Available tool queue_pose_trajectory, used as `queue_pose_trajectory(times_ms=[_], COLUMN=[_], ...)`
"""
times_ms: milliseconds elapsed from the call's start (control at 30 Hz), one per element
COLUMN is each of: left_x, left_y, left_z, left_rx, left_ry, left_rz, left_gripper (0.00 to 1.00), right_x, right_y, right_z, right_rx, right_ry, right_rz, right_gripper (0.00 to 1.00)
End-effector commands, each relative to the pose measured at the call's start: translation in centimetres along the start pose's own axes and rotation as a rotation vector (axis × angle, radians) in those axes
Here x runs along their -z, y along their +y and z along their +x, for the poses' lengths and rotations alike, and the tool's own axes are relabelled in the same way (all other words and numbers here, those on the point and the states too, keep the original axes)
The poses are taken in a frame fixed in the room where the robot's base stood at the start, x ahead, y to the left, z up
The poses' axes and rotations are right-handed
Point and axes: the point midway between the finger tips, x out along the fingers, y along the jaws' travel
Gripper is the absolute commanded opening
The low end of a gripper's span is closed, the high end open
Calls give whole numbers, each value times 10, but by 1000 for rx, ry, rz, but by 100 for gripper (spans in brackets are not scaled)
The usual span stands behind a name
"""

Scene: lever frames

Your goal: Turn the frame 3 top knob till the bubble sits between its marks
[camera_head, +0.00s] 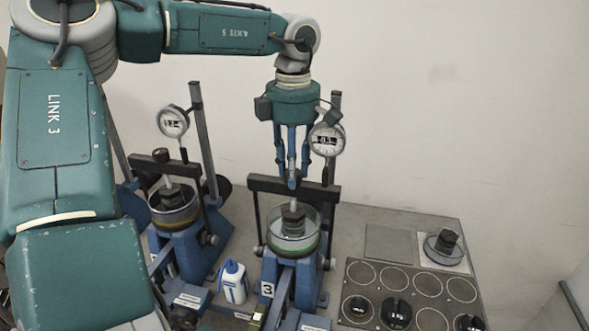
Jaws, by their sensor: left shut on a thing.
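Frame 3 (278,262) is a blue stand with a black yoke, marked with a white "3" tag. A clear dish with a dark weight (293,216) sits under its crossbar (322,191). My left gripper (293,181) points straight down at the middle of the crossbar, its blue fingers shut on the top knob, which they hide. The bubble and its marks are too small or hidden to make out. My right gripper is not in view.
A second blue frame (184,245) with its own dial gauge (173,121) stands to the left. Frame 3's dial gauge (327,139) is close beside my fingers. A white-and-blue bottle (233,283) stands between the frames. A rack (388,276) with dark weights lies at right.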

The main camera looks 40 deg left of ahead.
Motion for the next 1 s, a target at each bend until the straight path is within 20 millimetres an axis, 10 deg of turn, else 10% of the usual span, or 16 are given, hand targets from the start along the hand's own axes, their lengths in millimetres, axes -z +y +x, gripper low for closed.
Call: queue_pose_trajectory(times_ms=[333,367,467,1000], left_x=[3,3,2,1], left_y=[2,2,2,2], left_z=[-1,-1,-1,-32], left_rx=[-5,-5,-4,-7], left_ry=[7,7,6,0], left_rz=[1,0,0,-1], left_gripper=[4,32,49,49], right_x=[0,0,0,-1], right_y=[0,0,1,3], right_z=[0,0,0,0], right_rx=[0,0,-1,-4], right_ry=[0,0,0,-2], right_rz=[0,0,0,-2], right_gripper=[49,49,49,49])
